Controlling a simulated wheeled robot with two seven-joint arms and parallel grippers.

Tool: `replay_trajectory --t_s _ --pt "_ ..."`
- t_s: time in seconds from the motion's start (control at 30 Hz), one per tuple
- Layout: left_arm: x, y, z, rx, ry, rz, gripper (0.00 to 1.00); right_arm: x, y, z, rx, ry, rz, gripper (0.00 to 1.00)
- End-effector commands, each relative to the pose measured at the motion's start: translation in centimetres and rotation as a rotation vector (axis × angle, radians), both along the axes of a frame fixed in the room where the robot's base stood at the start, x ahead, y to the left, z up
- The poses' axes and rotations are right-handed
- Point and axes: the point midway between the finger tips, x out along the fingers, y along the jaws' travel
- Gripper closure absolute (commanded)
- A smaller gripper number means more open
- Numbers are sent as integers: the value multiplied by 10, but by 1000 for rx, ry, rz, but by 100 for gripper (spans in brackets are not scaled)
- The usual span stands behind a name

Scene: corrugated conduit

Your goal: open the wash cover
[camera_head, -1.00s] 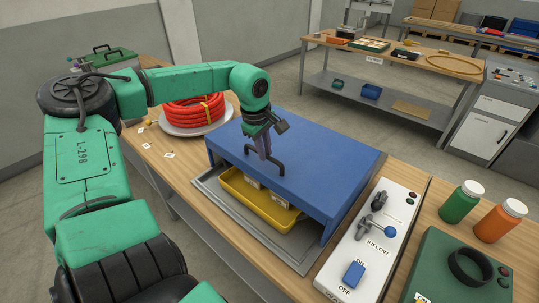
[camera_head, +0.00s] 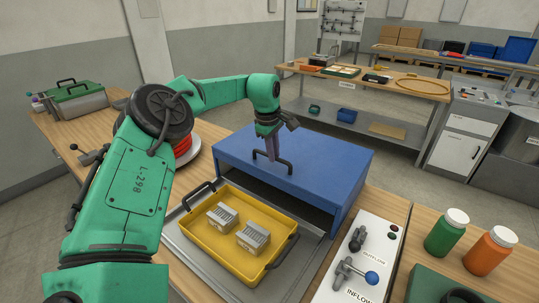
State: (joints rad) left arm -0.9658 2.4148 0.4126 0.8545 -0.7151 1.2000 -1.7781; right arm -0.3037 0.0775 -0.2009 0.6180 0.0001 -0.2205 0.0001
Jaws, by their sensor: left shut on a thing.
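The wash cover (camera_head: 325,165) is a blue box-like hood with an open front and a black bar handle (camera_head: 287,167) on its top. My left gripper (camera_head: 272,155) points down and is shut on that handle. The cover stands toward the back of the grey base (camera_head: 190,250). The yellow tray (camera_head: 202,243), with black handles at its ends, lies in front of the cover in plain view. Two grey ribbed blocks (camera_head: 222,216) (camera_head: 253,237) sit in the tray. My right gripper is not in view.
A white control panel (camera_head: 383,243) with levers marked INFLOW and OUTFLOW stands right of the base. Green (camera_head: 447,233) and orange (camera_head: 488,252) bottles stand farther right. A red hose coil (camera_head: 182,146) sits behind my left arm. A green-lidded toolbox (camera_head: 75,98) is at far left.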

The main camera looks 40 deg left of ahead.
Motion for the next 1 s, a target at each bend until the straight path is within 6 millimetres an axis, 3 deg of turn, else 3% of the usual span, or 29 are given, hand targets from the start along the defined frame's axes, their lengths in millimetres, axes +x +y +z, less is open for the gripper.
replay_trajectory --t_s 0.27,0.3,0.37,0.77,0.87,1.0 --pt "0 0 0 0 1 0 100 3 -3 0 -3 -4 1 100" --pt "0 0 0 0 1 0 75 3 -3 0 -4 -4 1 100" --pt "0 0 0 0 1 0 53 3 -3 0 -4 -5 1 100" --pt "-1 0 6 0 0 0 53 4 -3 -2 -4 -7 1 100" --pt "-4 0 24 1 -4 0 53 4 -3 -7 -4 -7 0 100" --pt "-12 0 65 1 -6 0 53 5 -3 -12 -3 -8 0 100"
